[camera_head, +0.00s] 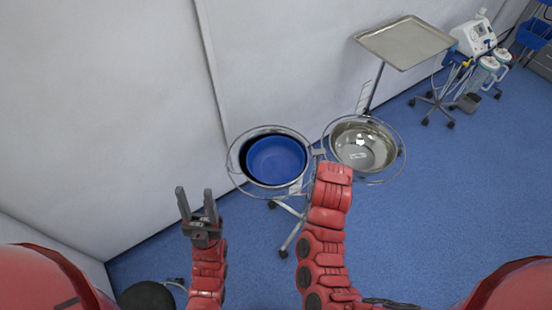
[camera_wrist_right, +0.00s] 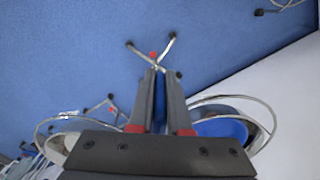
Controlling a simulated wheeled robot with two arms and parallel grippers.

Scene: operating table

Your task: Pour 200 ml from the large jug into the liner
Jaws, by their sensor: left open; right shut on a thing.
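A blue bowl (camera_head: 276,160) with a dark inner edge sits in the left ring of a double bowl stand (camera_head: 283,250); it also shows at the right of the right wrist view (camera_wrist_right: 222,128). A shiny steel bowl (camera_head: 362,146) sits in the right ring. I cannot tell which one is the liner. No large jug can be made out. My left gripper (camera_head: 197,205) is open and empty, left of the blue bowl. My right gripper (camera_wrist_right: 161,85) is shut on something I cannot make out. In the head view its fingers are hidden behind my right arm, near the stand's middle.
A steel tray on a pole (camera_head: 405,42) stands behind the steel bowl. A wheeled device with canisters (camera_head: 478,60) is at the far right. A pale wall (camera_head: 110,110) runs behind the stand. Blue floor (camera_head: 440,220) is clear at the right.

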